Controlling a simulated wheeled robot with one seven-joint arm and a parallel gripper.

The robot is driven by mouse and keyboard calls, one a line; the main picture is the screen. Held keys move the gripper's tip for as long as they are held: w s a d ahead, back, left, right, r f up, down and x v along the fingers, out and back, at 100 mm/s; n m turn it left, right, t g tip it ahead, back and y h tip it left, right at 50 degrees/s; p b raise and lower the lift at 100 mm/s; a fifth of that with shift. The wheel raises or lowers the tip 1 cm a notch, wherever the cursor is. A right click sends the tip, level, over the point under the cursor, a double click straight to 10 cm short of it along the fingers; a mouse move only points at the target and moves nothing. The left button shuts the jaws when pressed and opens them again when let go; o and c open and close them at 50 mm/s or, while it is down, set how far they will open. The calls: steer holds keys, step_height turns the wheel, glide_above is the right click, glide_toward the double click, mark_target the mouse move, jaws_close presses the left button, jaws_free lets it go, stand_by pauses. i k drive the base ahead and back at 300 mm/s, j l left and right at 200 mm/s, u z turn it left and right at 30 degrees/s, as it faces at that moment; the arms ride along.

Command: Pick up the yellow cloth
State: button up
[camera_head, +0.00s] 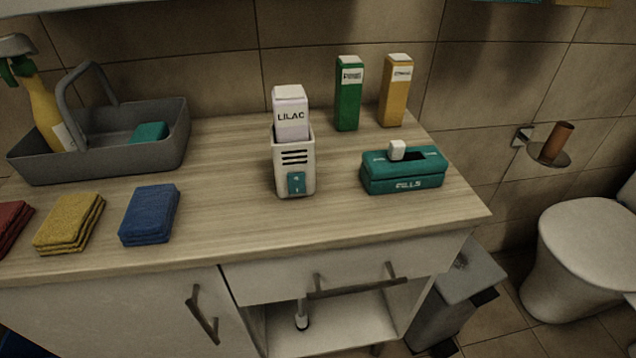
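The yellow cloth (68,222) is a folded, layered stack lying flat on the wooden countertop (230,225), near its front edge at the left. A folded red cloth (12,226) lies to its left, partly cut off by the picture edge. A folded blue cloth (150,214) lies to its right, with a gap of bare counter between. My gripper is not in view.
A grey caddy (105,152) with a yellow spray bottle (42,110) stands behind the cloths. A white LILAC dispenser (294,165), a teal box (405,172), and green (348,95) and orange (395,92) cartons stand right. Counter around the blue cloth is clear.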

mark_target(68, 229)
steer(key=j+u, duration=0.15)
steer(key=u, duration=0.25)
steer(key=j+u, duration=0.25)
steer(key=u, duration=0.15)
steer(key=k, duration=0.05)
